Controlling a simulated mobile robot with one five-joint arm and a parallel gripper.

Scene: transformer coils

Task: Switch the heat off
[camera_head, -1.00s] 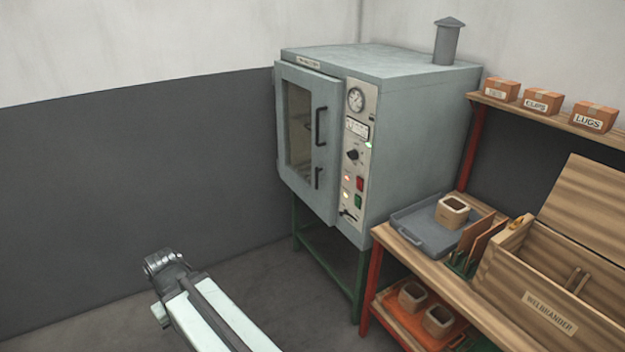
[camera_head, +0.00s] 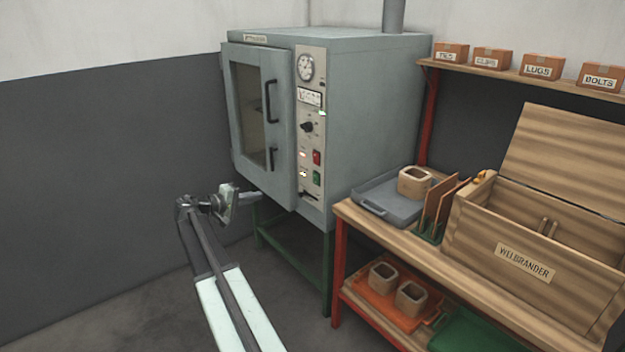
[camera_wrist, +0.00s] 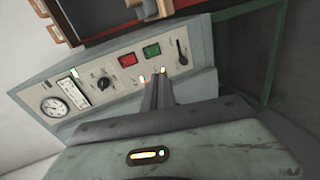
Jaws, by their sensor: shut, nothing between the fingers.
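The grey-green oven (camera_head: 362,120) stands against the wall with its door (camera_head: 255,120) shut. Its control panel (camera_head: 312,100) carries a black knob (camera_head: 308,127), a red button (camera_head: 317,157), a green button (camera_head: 317,176) and a lever in a slot (camera_head: 308,196). In the wrist view, the red button (camera_wrist: 128,60) and green button (camera_wrist: 151,51) lie beyond my gripper (camera_wrist: 161,82), with the knob (camera_wrist: 103,84) to the left. Lamps beside the buttons glow. My gripper (camera_head: 257,196) is shut and empty, below the door's lower part in the head view, apart from the buttons.
A wooden bench (camera_head: 365,222) stands to the right, with a grey tray (camera_head: 375,207) and a large wooden box (camera_head: 480,240). Labelled cartons (camera_head: 541,67) line the shelf above. The floor left of the oven is clear.

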